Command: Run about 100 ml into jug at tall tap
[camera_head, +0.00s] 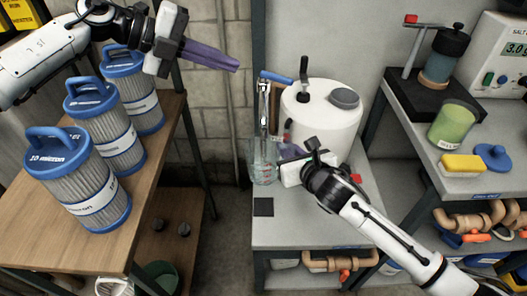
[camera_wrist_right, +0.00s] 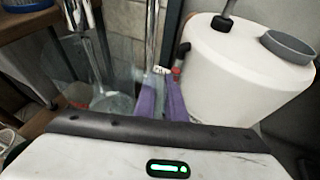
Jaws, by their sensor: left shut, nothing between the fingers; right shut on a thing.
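The clear jug (camera_head: 263,172) stands upright on the grey bench below the tall chrome tap (camera_head: 264,100), which has a blue lever (camera_head: 275,78) on top. Red marks show on its side; I cannot tell its water level or whether water runs. My right gripper (camera_head: 284,151) is shut on the jug at its right side. In the right wrist view the purple fingers (camera_wrist_right: 163,98) are beside the clear jug wall (camera_wrist_right: 105,75); the exact grip spot is unclear. My left gripper (camera_head: 236,65) is shut and empty, left of and slightly above the tap lever.
A white tank (camera_head: 322,120) stands just right of the tap, close to my right gripper. Blue-capped filter cartridges (camera_head: 88,180) stand on the wooden shelf (camera_head: 55,238) at left. A dark square (camera_head: 264,207) lies on the bench in front of the jug.

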